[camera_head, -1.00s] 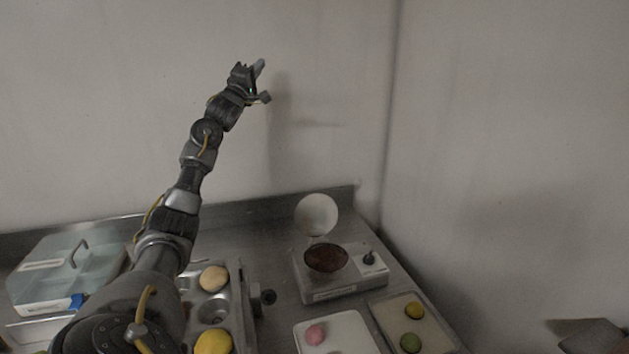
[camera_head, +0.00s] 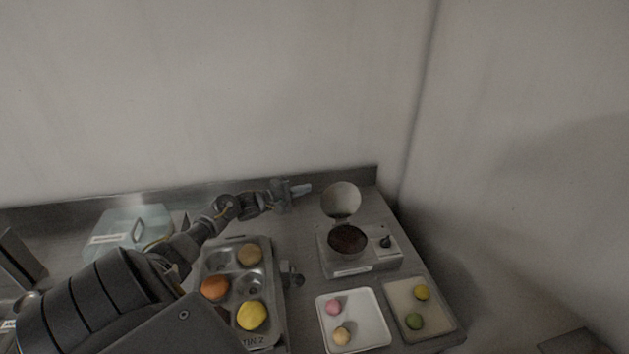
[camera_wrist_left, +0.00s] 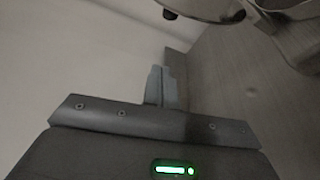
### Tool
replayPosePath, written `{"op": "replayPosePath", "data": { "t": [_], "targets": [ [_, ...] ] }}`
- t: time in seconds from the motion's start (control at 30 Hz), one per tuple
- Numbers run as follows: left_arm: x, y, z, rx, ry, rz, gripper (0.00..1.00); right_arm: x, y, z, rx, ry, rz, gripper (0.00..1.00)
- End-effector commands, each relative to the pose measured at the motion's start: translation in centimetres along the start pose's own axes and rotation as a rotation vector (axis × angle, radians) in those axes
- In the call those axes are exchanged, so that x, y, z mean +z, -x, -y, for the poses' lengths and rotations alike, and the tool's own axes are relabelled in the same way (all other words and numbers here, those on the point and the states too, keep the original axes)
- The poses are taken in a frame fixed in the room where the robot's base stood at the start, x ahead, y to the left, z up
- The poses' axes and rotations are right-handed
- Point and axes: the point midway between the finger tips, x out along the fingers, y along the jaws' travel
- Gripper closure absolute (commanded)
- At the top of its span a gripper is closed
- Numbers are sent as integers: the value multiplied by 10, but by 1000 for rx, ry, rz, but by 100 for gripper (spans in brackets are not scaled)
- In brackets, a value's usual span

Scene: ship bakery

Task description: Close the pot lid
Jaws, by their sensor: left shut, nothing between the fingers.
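The pot (camera_head: 347,239) holds something dark brown and sits on a silver burner unit (camera_head: 361,266) with a dark knob. Its round lid (camera_head: 341,198) stands raised, hinged at the pot's back edge. My left gripper (camera_head: 304,190) is shut and empty, just left of the lid and apart from it, at about the lid's height. In the left wrist view the shut fingers (camera_wrist_left: 161,88) point toward the wall. Part of a round metal rim, likely the lid or pot, shows at that view's top. My right gripper is not in view.
A muffin tin (camera_head: 268,325) with several coloured pieces lies below my left arm. A white tray (camera_head: 367,327) and a beige tray (camera_head: 437,327) hold macarons in front of the burner. A clear lidded box (camera_head: 125,228) is at left. Walls close the back and right.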

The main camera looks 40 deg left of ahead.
Motion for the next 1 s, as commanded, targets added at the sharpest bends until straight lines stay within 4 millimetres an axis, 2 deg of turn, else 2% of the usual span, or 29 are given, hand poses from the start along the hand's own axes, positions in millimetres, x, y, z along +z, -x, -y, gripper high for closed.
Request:
{"op": "replayPosePath", "data": {
  "t": [0.03, 0.3, 0.63, 0.7, 1.0],
  "targets": [
    [-1, -6, 4, 4, -2, 1, 100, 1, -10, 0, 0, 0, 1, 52],
    [-2, -51, 7, 5, -4, 0, 100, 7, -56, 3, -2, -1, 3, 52],
    [-2, -94, 4, 4, -4, -2, 100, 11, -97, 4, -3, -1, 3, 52],
    [9, -90, -5, -2, -3, 0, 100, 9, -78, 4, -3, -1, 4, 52],
    [34, -80, -2, 0, -2, -1, 100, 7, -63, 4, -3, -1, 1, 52]
  ]
}}
